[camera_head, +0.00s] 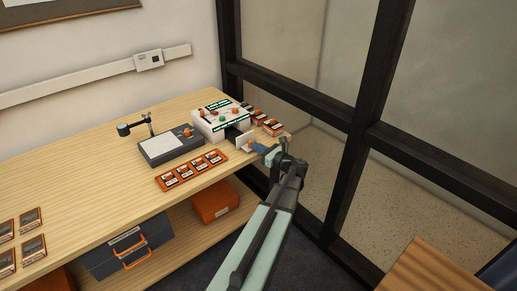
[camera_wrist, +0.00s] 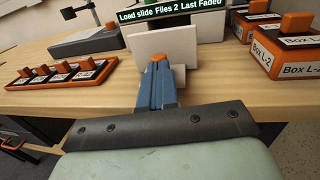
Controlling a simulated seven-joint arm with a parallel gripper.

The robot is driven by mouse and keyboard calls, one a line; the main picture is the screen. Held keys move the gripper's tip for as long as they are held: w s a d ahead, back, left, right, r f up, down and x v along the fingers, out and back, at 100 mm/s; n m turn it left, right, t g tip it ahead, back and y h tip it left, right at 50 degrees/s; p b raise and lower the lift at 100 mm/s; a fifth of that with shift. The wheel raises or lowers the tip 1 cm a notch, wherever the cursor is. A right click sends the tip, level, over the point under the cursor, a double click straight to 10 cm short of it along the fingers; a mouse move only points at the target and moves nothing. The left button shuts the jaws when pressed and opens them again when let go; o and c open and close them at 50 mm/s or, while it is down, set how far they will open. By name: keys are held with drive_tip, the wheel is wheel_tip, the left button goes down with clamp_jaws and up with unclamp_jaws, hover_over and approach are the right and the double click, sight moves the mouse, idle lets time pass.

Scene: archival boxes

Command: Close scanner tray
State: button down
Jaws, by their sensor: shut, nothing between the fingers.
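The panel also shows in the wrist view (camera_wrist: 180,42). My gripper (camera_head: 256,147) is shut and empty, its blue fingers pointing at the panel's outer face. An orange piece sits at the fingertips; I cannot tell whether it is a knob or whether the fingers touch the panel.
A grey device with a pale plate (camera_head: 168,146) and an orange rack of slides (camera_head: 191,171) lie left of the scanner. Labelled orange-topped boxes (camera_wrist: 290,50) stand close on the right. A black-framed glass wall (camera_head: 300,95) bounds the right side.

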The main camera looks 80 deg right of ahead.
sight(250, 142)
drive_tip(key=x, duration=0.5)
drive_tip(key=shift+s+d, duration=0.25)
drive_tip(key=shift+d, duration=0.05)
